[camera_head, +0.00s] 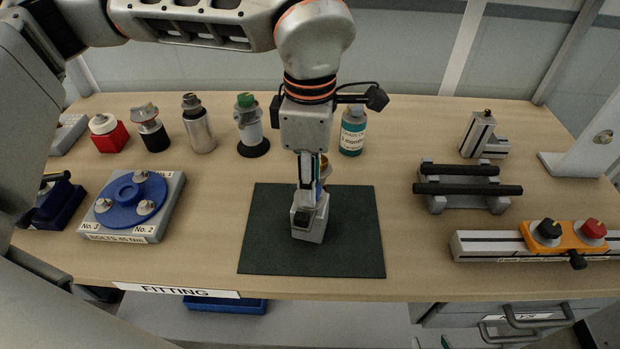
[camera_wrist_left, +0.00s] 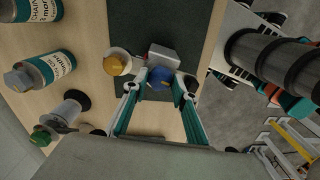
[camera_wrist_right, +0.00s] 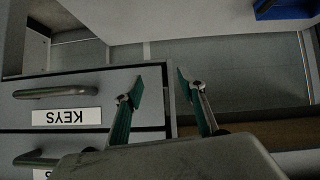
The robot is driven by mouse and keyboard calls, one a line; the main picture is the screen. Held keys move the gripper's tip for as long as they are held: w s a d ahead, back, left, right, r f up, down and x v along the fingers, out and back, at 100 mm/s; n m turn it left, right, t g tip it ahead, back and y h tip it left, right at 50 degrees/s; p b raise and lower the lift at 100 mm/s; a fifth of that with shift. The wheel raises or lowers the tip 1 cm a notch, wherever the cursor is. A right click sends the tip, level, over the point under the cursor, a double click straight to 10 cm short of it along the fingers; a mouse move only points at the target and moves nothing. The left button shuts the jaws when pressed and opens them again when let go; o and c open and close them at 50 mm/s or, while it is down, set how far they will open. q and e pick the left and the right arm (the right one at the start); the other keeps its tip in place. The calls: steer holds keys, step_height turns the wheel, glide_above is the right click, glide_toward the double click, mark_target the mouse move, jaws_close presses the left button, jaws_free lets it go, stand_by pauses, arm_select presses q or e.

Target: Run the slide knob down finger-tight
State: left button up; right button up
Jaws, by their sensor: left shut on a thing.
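My left gripper (camera_head: 308,205) points down over the dark green mat (camera_head: 350,250). Its fingers (camera_wrist_left: 160,88) are shut on a round blue knob (camera_wrist_left: 160,74) at a small grey block (camera_head: 310,228) on the mat. The block also shows in the left wrist view (camera_wrist_left: 163,54). The fingers hide most of the knob in the head view. An orange slide carriage (camera_head: 562,238) on a rail at the right has a small black knob (camera_head: 578,260) on its front. I cannot tell which knob is the slide knob. My right gripper (camera_wrist_right: 160,85) is open and empty, facing the drawers.
A yellow-topped item (camera_wrist_left: 117,65) stands close beside the held knob. Several bottles, including a teal-labelled one (camera_head: 352,130), line the table's back. A blue disc fixture (camera_head: 130,197) stands left, a rack with black bars (camera_head: 468,180) right. Drawers (camera_wrist_right: 80,112) face my right gripper.

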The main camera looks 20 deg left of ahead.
arm_select(q)
steer(key=shift+r, duration=0.1)
steer(key=o, duration=1.1)
step_height(320, 180, up, 12)
